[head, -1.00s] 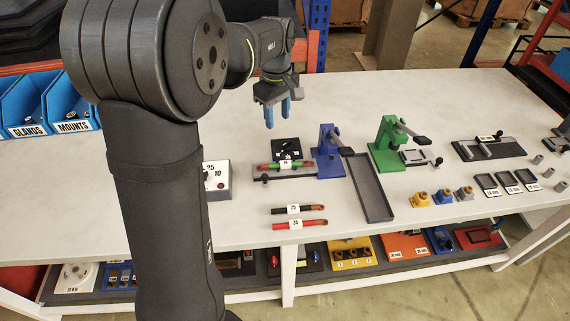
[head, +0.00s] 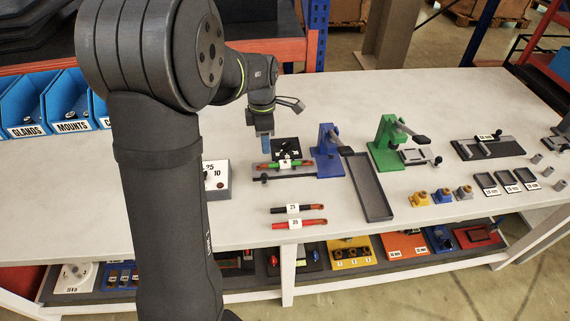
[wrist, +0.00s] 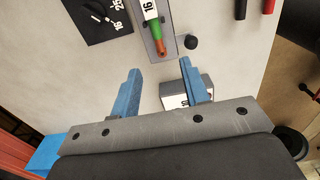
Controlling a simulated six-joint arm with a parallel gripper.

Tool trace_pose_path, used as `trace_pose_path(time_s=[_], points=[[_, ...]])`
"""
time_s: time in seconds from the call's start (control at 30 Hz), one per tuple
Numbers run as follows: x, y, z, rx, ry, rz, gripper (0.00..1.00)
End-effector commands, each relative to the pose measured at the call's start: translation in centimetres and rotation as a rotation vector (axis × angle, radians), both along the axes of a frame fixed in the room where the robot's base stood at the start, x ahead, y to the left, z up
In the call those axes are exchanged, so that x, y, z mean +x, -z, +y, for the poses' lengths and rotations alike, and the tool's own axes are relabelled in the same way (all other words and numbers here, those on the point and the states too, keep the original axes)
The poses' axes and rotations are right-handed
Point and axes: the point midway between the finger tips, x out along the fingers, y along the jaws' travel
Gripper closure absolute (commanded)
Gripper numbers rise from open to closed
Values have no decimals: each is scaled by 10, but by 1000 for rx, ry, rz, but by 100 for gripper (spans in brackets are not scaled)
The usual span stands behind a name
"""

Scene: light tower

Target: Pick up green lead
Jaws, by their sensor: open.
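The green lead (head: 272,165) lies on the grey rail of the blue press (head: 328,160). It has a white "16" label and a copper-coloured end, and some red shows at its tip. In the wrist view the green lead (wrist: 154,28) is at the top, ahead of the fingers. My gripper (head: 264,136) is above and behind the rail in the head view, with blue fingers pointing down. In the wrist view my gripper (wrist: 158,85) is open and empty, fingers apart, with the lead beyond the fingertips.
A black plate (head: 287,149) with a pointer lies behind the rail. A white box (head: 217,175) marked 25 and 10 stands left. Black (head: 298,209) and red (head: 299,224) leads lie in front. An empty grey tray (head: 368,188) is right, beside a green press (head: 388,146).

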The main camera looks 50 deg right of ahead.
Motion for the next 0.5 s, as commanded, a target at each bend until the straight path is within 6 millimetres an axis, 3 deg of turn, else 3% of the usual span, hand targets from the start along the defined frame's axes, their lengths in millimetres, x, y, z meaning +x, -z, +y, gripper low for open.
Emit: trace_pose_path(time_s=[0.13, 0.5], points=[[0, 29, 0, 3, 1, 1, 58], [-1, 63, -2, 3, 2, 1, 58]])
